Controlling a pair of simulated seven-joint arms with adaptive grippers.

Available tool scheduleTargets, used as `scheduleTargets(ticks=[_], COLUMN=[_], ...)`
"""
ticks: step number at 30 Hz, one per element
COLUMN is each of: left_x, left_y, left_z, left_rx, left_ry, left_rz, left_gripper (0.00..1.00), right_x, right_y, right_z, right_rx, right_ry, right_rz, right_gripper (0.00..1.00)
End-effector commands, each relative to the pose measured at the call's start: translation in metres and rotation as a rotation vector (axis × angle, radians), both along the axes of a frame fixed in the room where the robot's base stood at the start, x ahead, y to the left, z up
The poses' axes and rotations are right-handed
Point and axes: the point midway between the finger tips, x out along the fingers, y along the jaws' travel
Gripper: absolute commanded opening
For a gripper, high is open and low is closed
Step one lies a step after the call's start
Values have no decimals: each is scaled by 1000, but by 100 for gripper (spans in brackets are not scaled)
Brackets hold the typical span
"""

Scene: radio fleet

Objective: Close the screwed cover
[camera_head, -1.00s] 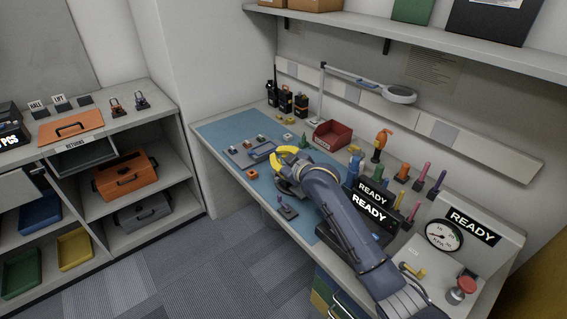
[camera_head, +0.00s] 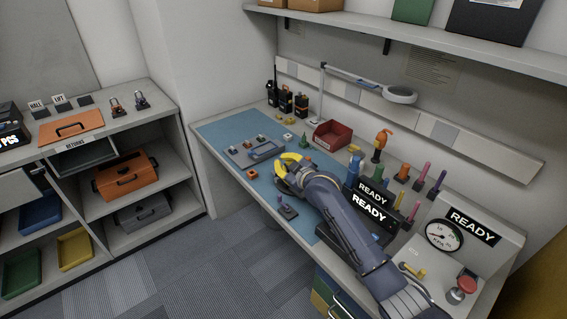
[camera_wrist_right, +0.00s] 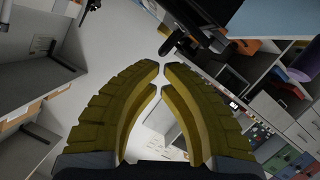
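A grey cover (camera_head: 265,151) with a raised rim lies about flat on a grey base (camera_head: 240,158) on the blue mat. Small knob-like pieces sit along the far and left side of the base, and an orange-brown block (camera_head: 252,173) sits at its near edge. My right gripper (camera_head: 283,164), with yellow fingers, is just right of the cover; whether it touches cannot be told. In the right wrist view my right gripper (camera_wrist_right: 161,67) has its fingertips almost together, with nothing seen between them. My left gripper is not in view.
A red bin (camera_head: 331,136) and a lamp (camera_head: 399,95) stand behind the mat. READY boxes (camera_head: 369,206) and upright tools stand to the right. The mat's far left is clear.

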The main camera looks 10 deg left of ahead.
Motion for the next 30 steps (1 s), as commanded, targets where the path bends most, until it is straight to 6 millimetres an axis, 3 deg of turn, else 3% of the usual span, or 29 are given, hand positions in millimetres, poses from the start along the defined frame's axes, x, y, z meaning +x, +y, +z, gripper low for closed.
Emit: scheduleTargets(ticks=[6,19,25,30], left_x=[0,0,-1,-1], left_y=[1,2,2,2], left_z=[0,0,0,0], left_rx=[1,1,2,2], left_ry=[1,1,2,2], left_rz=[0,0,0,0], left_gripper=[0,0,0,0], right_x=[-2,-3,-9,-21], right_y=[1,2,12,31], right_z=[-17,-18,-6,19], right_rx=[-67,-79,-77,-76], right_ry=[-72,-86,-88,-91], right_rz=[-1,1,8,17], right_gripper=[0,0,0,0])
